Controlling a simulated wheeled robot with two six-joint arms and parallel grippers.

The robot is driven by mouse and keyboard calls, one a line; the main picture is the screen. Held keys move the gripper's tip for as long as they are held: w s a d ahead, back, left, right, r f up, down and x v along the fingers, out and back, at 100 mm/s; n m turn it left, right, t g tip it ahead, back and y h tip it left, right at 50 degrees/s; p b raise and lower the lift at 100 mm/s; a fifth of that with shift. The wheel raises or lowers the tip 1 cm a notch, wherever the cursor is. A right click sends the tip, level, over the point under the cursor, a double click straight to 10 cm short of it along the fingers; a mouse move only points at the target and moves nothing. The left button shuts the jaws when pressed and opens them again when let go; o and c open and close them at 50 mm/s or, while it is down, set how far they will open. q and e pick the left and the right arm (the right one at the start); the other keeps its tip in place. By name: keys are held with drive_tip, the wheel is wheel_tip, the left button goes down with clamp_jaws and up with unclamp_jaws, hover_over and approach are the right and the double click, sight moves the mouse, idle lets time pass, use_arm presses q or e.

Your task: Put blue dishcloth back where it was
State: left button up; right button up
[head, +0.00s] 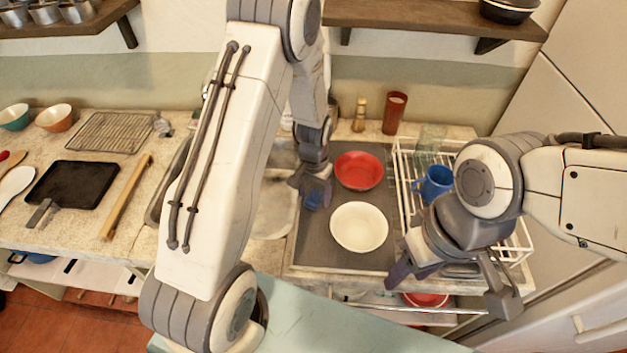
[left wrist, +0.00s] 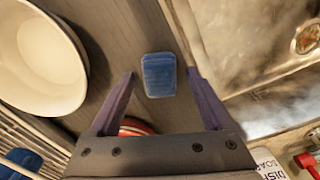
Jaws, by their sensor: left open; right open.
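The blue dishcloth (left wrist: 158,75) is a small folded pad lying on the grey mat (left wrist: 115,30), close to the sink edge. In the head view the dishcloth (head: 313,201) is partly hidden under my left gripper (head: 311,188). My left gripper is open above it. In the left wrist view the cloth shows between and slightly beyond the fingertips of the left gripper (left wrist: 161,75), with nothing gripped. My right gripper (head: 450,288) is open and empty in front of the dish rack, at the right.
A white bowl (head: 359,227) and a red bowl (head: 358,170) stand on the mat. The white wire dish rack (head: 404,185) holds a blue mug (head: 436,182). The metal sink (head: 270,205) lies left of the mat. A brown cup (head: 395,112) stands behind.

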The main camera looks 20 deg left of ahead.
sight(314, 196)
use_arm(q)
wheel_tip(314, 196, up, 10)
drive_tip(key=r+b, duration=0.1)
drive_tip(key=b, duration=0.1)
drive_tip(key=s+d+r+m, duration=0.1)
drive_tip(key=s+d+r, duration=0.2)
drive_tip(key=s+d, duration=0.15)
drive_tip(key=s+d+r+m, duration=0.1)
drive_tip(key=s+d+r, duration=0.1)
drive_tip(key=s, duration=0.4)
drive_tip(key=s+d+r+m, duration=0.2)
drive_tip(key=s+d, duration=0.2)
drive_tip(key=s, duration=0.3)
drive_tip(key=s+d+r+m+h, duration=0.1)
drive_tip(key=s+d+m, duration=0.1)
drive_tip(key=s, duration=0.4)
drive_tip(key=shift+s+d+r, duration=0.15)
drive_tip(key=shift+d+r, duration=0.25)
drive_tip(key=shift+d, duration=0.35)
